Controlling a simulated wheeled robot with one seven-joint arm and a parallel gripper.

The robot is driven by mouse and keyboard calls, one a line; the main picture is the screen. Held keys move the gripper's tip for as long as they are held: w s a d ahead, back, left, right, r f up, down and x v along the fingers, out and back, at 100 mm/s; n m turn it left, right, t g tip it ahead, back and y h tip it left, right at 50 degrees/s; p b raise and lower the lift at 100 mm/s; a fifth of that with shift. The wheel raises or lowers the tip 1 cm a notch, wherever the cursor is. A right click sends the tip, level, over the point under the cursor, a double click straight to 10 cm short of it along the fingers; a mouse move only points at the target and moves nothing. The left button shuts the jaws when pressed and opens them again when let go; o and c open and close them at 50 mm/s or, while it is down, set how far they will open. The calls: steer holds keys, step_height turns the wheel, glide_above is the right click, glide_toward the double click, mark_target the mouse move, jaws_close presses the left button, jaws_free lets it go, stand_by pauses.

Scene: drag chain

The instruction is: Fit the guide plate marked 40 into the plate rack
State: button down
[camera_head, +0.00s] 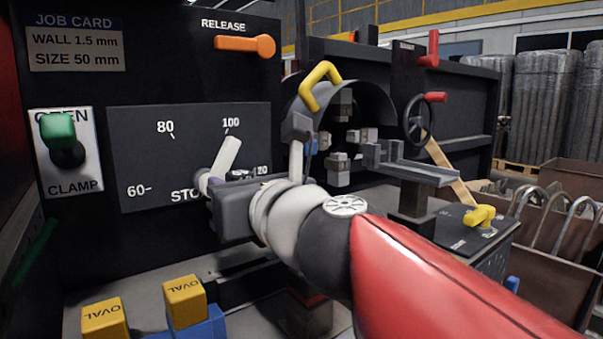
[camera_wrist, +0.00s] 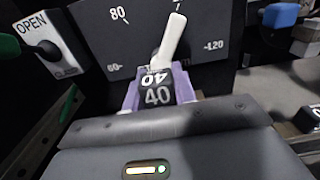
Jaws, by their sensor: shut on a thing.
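The guide plate marked 40 (camera_wrist: 157,95) is a dark block with white figures on its top and front faces. In the wrist view it sits between the purple fingers of my gripper (camera_wrist: 160,101), which is shut on it. In the head view my gripper (camera_head: 213,182) is in front of the dial panel, below the white pointer; the wrist and red arm cover much of the area to the right, and the plate is mostly hidden. I cannot tell for sure which thing is the plate rack.
The dial panel (camera_head: 133,165) stands close behind my gripper, its white pointer (camera_head: 226,157) towards 100. Left is a green clamp lever (camera_head: 57,132) at OPEN. Two yellow OVAL blocks (camera_head: 184,300) are at lower left, near a blue holder (camera_head: 205,328). A handwheel (camera_head: 418,118) is right.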

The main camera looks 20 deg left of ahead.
steer(key=shift+f, duration=1.6)
steer(key=shift+f, duration=0.95)
steer(key=shift+r, duration=0.1)
steer(key=shift+r+p, duration=0.4)
steer(key=shift+p, duration=0.1)
steer(key=shift+b, duration=0.45)
stand_by(1.5)
steer(key=shift+f, duration=0.45)
steer(key=shift+r, duration=0.1)
